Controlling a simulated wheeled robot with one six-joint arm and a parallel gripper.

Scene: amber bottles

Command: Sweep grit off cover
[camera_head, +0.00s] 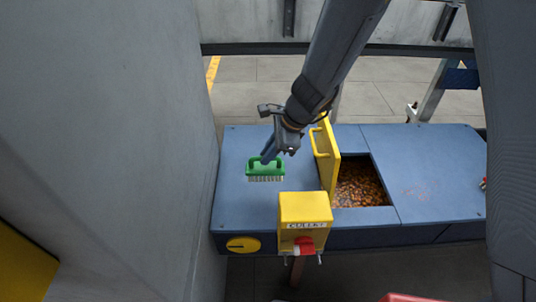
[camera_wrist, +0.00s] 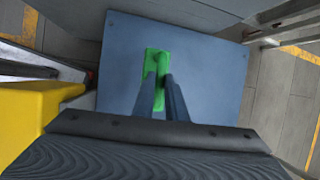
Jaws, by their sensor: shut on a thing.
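A green brush (camera_head: 265,168) with pale bristles pointing down is at the left part of the blue cover (camera_head: 235,205). My gripper (camera_head: 268,157) is shut on the brush's green handle. In the wrist view my gripper's two fingers (camera_wrist: 162,88) close on the green brush (camera_wrist: 157,58) above the blue panel (camera_wrist: 205,60). Whether the bristles touch the panel I cannot tell. Faint reddish specks (camera_head: 416,192), perhaps grit, show on the right blue panel (camera_head: 440,165). No grit is clear on the left panel.
A yellow lid (camera_head: 327,160) with a handle stands upright beside an open bay of amber pieces (camera_head: 360,184), between brush and right panel. A yellow box (camera_head: 305,207) labelled CULLET with a red part (camera_head: 304,244) stands at the front edge. A grey wall (camera_head: 120,120) rises at left.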

